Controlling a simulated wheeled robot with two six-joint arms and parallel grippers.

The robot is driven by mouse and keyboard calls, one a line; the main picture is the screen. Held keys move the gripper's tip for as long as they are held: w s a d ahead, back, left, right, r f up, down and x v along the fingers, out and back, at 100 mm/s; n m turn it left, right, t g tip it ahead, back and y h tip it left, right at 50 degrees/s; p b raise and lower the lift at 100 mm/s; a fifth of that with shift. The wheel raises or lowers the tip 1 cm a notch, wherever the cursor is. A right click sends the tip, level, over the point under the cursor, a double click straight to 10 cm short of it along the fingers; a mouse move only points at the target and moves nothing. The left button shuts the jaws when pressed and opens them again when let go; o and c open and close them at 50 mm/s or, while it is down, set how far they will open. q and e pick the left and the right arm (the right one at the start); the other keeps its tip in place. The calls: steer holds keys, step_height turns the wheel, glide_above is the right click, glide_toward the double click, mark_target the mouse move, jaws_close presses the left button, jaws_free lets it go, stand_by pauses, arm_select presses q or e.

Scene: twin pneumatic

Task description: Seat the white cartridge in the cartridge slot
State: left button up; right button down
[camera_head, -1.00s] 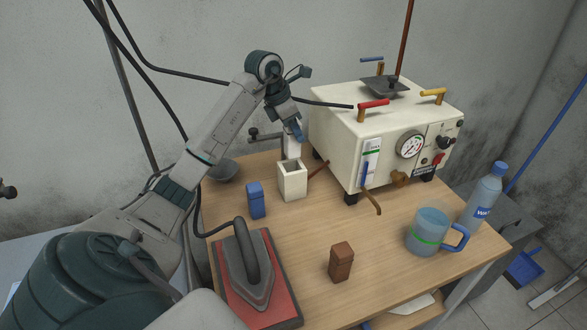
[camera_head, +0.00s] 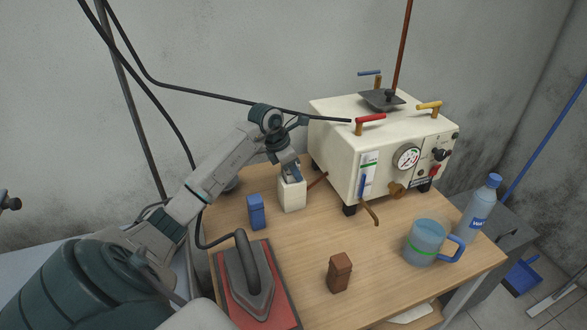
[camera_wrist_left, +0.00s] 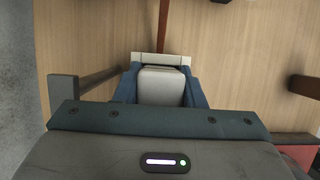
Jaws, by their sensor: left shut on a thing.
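The cartridge slot is an open-topped cream box (camera_head: 292,197) on the table. Its rim shows beyond the fingers in the left wrist view (camera_wrist_left: 160,59). My left gripper (camera_head: 292,176) points down right over the slot's mouth, its blue fingers at the rim. In the left wrist view the fingers are shut on the white cartridge (camera_wrist_left: 162,86), seen end-on between them. In the head view the cartridge is hidden by the gripper and the slot, and how deep it sits cannot be told. My right gripper is not in view.
A blue block (camera_head: 257,211) stands left of the slot and a brown block (camera_head: 340,272) nearer the front. A cream machine (camera_head: 380,150) with gauge and handles stands right of the slot. An iron (camera_head: 248,275), a mug (camera_head: 426,243) and a bottle (camera_head: 480,205) are also around.

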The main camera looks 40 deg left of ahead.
arm_select(q)
steer(key=o, duration=1)
steer(key=shift+o, duration=0.3)
steer(key=shift+s+f, duration=0.1)
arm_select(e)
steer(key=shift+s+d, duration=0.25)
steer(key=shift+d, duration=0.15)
arm_select(q)
steer(key=shift+r, duration=0.2)
steer(key=shift+a+r, duration=0.1)
steer(key=shift+r, duration=0.15)
steer(key=b+v, duration=0.2)
steer(key=v, duration=0.9)
steer(key=shift+r+b, duration=0.3)
steer(key=shift+b, duration=0.05)
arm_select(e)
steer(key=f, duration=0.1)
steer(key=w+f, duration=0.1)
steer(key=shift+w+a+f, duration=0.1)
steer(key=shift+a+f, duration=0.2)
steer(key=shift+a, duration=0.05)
arm_select(q)
steer(key=shift+s, duration=0.1)
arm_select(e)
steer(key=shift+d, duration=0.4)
